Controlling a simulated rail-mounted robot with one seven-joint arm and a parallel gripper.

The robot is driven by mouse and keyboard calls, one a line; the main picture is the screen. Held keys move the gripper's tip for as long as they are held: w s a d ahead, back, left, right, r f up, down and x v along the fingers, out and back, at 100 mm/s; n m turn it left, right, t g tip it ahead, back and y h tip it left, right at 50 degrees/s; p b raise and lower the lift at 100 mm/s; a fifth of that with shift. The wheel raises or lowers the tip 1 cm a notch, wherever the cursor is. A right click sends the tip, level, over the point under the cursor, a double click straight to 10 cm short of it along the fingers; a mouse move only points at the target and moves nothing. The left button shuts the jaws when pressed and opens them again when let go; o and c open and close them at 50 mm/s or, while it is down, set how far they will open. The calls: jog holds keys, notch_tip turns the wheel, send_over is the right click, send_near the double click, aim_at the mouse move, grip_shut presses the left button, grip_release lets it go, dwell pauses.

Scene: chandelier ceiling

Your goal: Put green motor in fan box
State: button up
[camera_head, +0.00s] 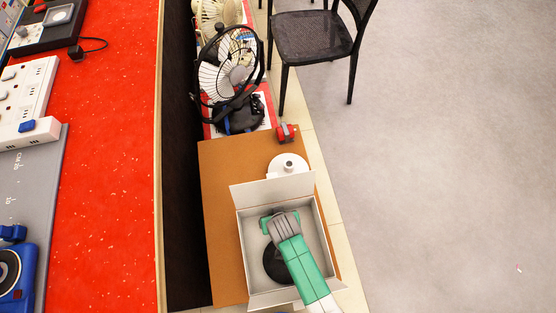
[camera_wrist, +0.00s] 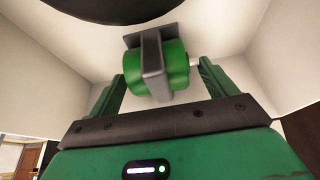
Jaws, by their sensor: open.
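The fan box (camera_head: 312,225) is an open light-grey box with raised flaps on a brown board. My gripper (camera_head: 267,223) reaches down into it. In the wrist view my gripper (camera_wrist: 162,72) is open, its two green fingers standing apart on either side of the green motor (camera_wrist: 172,78). The motor is a green cylinder with a dark grey bracket across it and a short pale shaft. It appears inside the box; whether it rests on the floor is unclear. In the head view I cannot separate it from the gripper.
A black round part (camera_head: 275,267) lies in the box. A white round part (camera_head: 288,166) and a small red item (camera_head: 286,133) lie behind the box. Black fan (camera_head: 228,75) stands further back. A red-topped counter (camera_head: 105,170) is left; a black chair (camera_head: 312,45) is at the back.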

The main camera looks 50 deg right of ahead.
jog(key=p+v, duration=0.4)
jog(key=v, duration=0.7)
jog(key=shift+r+p, duration=0.2)
jog(key=shift+p, duration=0.1)
jog(key=shift+a, duration=0.1)
jog(key=w+a+r+n+t, duration=0.1)
jog(key=w+r+t, duration=0.2)
jog(key=w+r, duration=0.6)
jog(key=w+a+r+n+t+h, duration=0.1)
jog(key=w+a+r+t, duration=0.2)
jog(key=r, duration=0.9)
jog(key=w+r+n+t, duration=0.1)
jog(key=w+r+t, duration=0.2)
jog(key=w+r, duration=0.65)
jog(key=a+r+n+t, duration=0.1)
jog(key=a+r+t, duration=0.2)
jog(key=r, duration=0.8)
jog(key=a+r+n+t, duration=0.1)
jog(key=a+r+t, duration=0.25)
jog(key=r, duration=0.65)
jog(key=s+a+r+n+t+y, duration=0.1)
jog(key=s+a+r+t+y, duration=0.1)
jog(key=r, duration=0.9)
jog(key=s+a+r+n+t+y, duration=0.2)
jog(key=s+a+r+t, duration=0.2)
jog(key=s+a+r, duration=0.3)
notch_tip(320, 180, up, 5)
jog(key=shift+s+f, duration=0.1)
jog(key=shift+s, duration=1.1)
jog(key=shift+a, duration=0.1)
